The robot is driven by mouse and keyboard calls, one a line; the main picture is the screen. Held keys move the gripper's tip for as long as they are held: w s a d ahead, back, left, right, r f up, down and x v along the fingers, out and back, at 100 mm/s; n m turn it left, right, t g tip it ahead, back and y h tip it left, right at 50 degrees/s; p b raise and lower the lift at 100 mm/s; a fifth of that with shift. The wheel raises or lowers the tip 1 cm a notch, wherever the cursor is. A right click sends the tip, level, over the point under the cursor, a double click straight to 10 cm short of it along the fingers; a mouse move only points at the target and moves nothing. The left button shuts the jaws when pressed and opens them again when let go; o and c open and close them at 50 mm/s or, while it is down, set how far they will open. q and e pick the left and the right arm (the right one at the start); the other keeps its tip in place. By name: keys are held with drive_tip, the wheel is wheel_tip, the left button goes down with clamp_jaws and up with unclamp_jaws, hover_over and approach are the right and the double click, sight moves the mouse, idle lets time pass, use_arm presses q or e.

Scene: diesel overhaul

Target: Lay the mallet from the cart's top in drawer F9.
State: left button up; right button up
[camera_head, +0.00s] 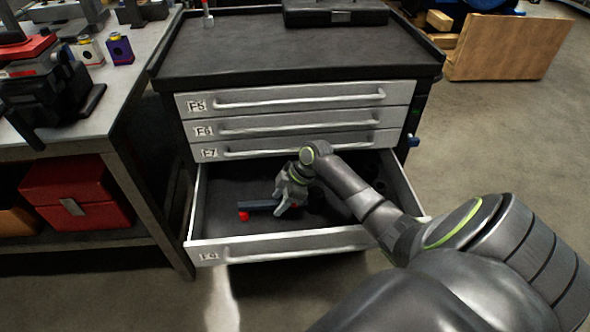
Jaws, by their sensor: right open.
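The drawer (290,243) labelled F9 is pulled out below the closed drawers of the cart. The mallet (256,206), a dark bar with a red end, lies in the drawer, left of its middle. My right gripper (281,209) reaches down into the drawer at the right end of the mallet. Its jaws are open, and I cannot tell whether they touch the mallet. Part of the mallet is hidden by the gripper. My left gripper is not in view.
The cart's top (240,50) holds a black case (335,14) at the back and a small red-tipped item (207,14). A workbench (125,75) with tools stands close on the left. A wooden crate (505,48) stands behind right. Floor on the right is clear.

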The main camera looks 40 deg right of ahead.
drive_tip(key=p+v, duration=0.1)
drive_tip(key=v, duration=1.6)
drive_tip(key=shift+r, duration=0.2)
drive_tip(key=shift+d, duration=0.1)
